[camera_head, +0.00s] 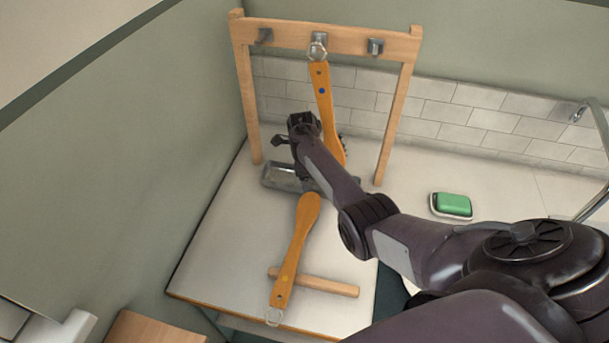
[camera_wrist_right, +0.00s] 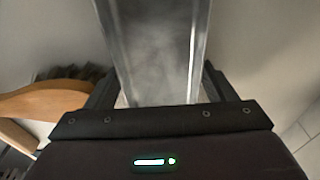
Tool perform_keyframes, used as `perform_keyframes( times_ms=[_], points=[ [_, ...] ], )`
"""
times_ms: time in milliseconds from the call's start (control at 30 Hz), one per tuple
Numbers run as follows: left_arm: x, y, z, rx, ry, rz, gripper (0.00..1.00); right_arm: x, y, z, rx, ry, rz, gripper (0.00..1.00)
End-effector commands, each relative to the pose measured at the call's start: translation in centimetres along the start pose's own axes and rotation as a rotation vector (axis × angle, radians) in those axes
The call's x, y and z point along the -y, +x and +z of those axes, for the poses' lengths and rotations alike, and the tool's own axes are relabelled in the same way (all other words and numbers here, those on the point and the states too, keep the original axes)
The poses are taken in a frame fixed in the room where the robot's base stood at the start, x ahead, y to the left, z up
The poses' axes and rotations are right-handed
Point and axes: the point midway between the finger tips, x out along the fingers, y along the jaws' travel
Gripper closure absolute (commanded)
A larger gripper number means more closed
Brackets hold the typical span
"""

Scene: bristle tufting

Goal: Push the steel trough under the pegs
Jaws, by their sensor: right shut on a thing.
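The steel trough (camera_head: 279,179) is a long grey metal channel on the counter below the wooden peg frame; my right arm hides part of it. In the right wrist view the trough (camera_wrist_right: 155,50) runs between the fingers of my right gripper. My right gripper (camera_head: 291,152) is shut on the trough. Three grey pegs sit on the frame's top bar: left (camera_head: 264,36), middle (camera_head: 318,40) and right (camera_head: 375,46). An orange brush with a blue dot (camera_head: 322,92) hangs by its ring from the middle peg, its lower end beside my gripper. My left gripper is out of view.
A second orange brush with a yellow dot (camera_head: 296,244) rests across a wooden stick (camera_head: 322,285) on the near counter (camera_head: 230,236). A green sponge (camera_head: 454,203) lies in a white dish at the right. The frame's posts (camera_head: 248,105) flank the trough area.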

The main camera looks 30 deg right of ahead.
Motion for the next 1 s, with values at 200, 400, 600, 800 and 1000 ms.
perform_keyframes(
  times_ms=[200, 400, 600, 800, 1000],
  points=[
    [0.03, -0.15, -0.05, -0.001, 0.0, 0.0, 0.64, 0.17, -0.02, -0.31, 0.001, 0.0, -0.001, 0.57],
    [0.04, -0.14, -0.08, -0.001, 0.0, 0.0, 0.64, 0.17, -0.02, -0.3, 0.001, 0.0, -0.001, 0.57],
    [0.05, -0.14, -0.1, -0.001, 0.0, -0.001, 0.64, 0.16, -0.01, -0.28, 0.001, -0.001, -0.001, 0.0],
    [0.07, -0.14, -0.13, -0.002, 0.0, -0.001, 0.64, 0.14, 0.01, -0.28, 0.0, -0.001, -0.001, 0.0],
    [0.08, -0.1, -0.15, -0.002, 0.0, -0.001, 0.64, 0.1, 0.04, -0.23, 0.0, -0.001, 0.0, 0.0]
  ],
)
